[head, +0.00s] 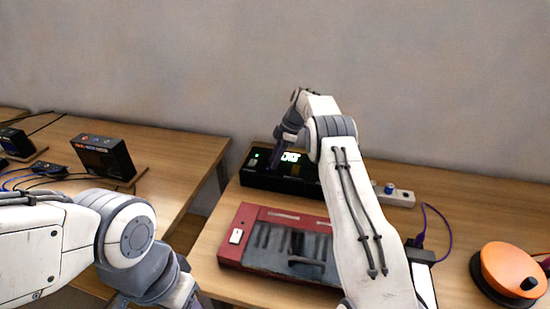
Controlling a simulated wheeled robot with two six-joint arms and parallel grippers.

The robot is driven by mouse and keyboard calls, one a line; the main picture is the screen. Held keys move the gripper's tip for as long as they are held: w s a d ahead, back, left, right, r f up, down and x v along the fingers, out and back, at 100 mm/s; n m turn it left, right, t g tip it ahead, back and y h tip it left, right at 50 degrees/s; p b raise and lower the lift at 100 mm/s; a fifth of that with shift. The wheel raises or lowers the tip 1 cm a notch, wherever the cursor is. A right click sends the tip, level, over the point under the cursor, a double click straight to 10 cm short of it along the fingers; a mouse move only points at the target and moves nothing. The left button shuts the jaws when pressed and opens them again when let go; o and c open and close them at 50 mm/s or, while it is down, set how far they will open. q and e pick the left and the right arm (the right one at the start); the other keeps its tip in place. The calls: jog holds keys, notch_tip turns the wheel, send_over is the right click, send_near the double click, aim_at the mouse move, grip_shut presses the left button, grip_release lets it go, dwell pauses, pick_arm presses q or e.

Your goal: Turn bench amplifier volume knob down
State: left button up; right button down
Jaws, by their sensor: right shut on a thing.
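The bench amplifier (259,181) is a long black box with a green light and a lit white display, at the back of the right-hand table. My right gripper (273,166) reaches down to it, left of the display. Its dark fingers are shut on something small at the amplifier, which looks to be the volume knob. The knob itself is hidden by the fingers, so its setting cannot be read. My left arm comes in at the lower left, and its fingers do not show.
A red keyboard unit (228,253) lies in front of the amplifier. A white power strip (402,198) is right of it, behind my right arm. An orange round device (511,268) stands at the right. A black box (104,158) sits on the left table, across a gap.

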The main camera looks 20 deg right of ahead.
aim_at(280, 167)
dwell(0.3)
jog(key=c, duration=0.6)
grip_release()
jog(key=v, duration=0.4)
jog(key=shift+r, duration=0.25)
jog(key=p+v, duration=0.2)
jog(key=v, duration=0.4)
